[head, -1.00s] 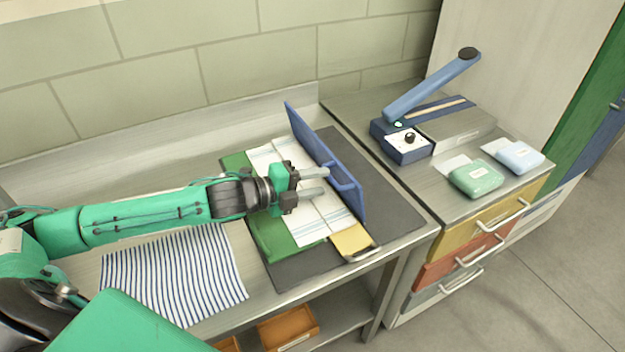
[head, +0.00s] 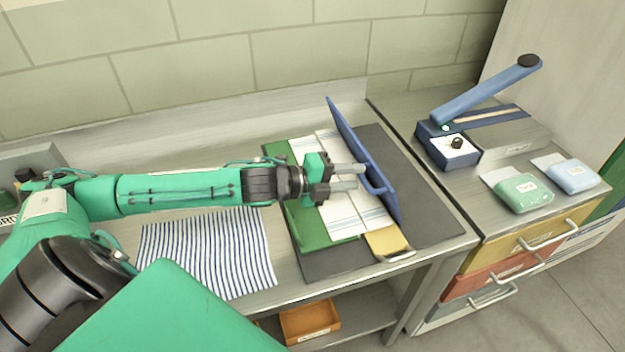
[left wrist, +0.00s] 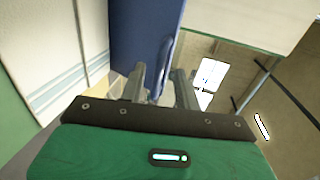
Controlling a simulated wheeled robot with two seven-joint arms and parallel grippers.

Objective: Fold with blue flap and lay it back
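The blue flap (head: 362,160) stands steeply raised along the right side of the white cloth on the dark folding board (head: 425,200). Its blue handle (head: 378,182) faces my left gripper (head: 361,176). In the left wrist view the handle (left wrist: 166,62) lies between my left fingertips (left wrist: 161,80), which are spread with gaps beside it. The white cloth (head: 345,212) with pale blue stripes lies on the board, partly hidden by my gripper. The green flap (head: 318,228) lies flat at left, and the yellow flap (head: 386,241) lies at the front. My right gripper is out of view.
A blue-striped cloth (head: 205,255) lies flat on the metal table, left of the board. On the right counter stand a blue-levered device (head: 448,148), a green packet (head: 522,193) and a pale blue packet (head: 572,176). An orange bin (head: 310,322) sits below. A wall backs the table.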

